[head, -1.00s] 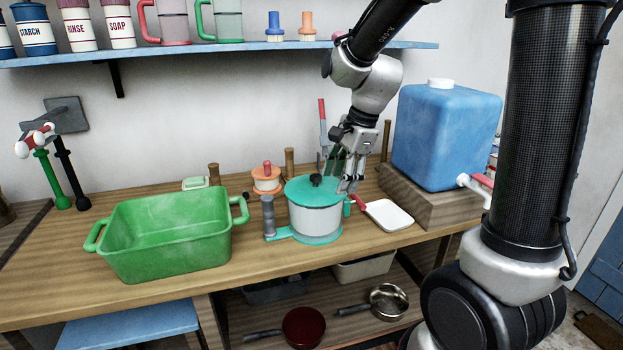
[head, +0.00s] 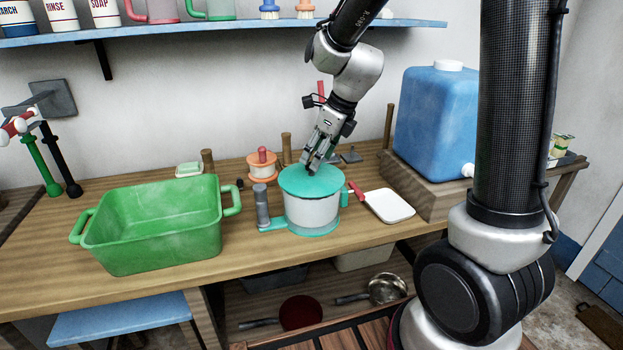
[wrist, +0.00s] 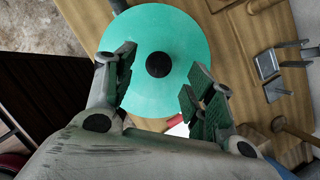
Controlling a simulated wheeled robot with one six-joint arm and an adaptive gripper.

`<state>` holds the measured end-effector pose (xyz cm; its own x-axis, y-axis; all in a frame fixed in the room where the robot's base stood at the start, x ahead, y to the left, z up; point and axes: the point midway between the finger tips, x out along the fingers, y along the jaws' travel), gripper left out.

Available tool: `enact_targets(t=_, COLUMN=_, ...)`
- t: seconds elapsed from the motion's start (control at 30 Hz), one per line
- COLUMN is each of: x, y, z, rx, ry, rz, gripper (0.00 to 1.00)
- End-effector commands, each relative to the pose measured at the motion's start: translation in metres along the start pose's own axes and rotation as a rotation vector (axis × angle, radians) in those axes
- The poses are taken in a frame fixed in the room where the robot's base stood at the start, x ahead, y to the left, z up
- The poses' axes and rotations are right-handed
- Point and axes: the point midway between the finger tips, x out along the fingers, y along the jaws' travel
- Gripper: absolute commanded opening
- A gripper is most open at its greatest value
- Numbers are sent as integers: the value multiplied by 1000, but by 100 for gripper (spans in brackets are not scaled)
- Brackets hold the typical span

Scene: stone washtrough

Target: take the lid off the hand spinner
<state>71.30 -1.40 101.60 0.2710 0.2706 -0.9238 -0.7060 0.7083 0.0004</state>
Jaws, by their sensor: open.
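The hand spinner (head: 312,212) is a pale drum with a teal base and a grey upright crank handle at its left, standing on the wooden counter. Its round teal lid (head: 296,184) lies on top of the drum. In the wrist view the lid (wrist: 150,35) shows from above with a black knob (wrist: 158,64) at its middle. My gripper (head: 315,166) is over the lid with its fingers pointing down and hides the knob in the head view. In the wrist view the fingers (wrist: 164,88) are spread on either side of the knob, apart from it.
A green basin (head: 155,225) stands left of the spinner. A white board with a red handle (head: 388,205) lies to its right, and a blue water tank (head: 435,125) stands on a wooden block beyond. An orange-lidded jar (head: 262,165) stands behind.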

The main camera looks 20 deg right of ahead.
Motion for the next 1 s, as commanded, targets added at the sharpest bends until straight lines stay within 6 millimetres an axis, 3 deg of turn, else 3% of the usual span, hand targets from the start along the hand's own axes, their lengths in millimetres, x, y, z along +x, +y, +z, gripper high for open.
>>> enact_targets(t=0.23, x=38, y=2, z=1, rx=0, ry=3, rz=3, gripper=54)
enact_targets(t=0.53, x=44, y=2, z=2, rx=-2, ry=0, rz=0, gripper=54)
enact_targets(t=0.8, x=44, y=2, z=2, rx=-2, ry=0, rz=0, gripper=7)
enact_targets(t=1.0, x=44, y=2, z=2, rx=-2, ry=0, rz=0, gripper=4)
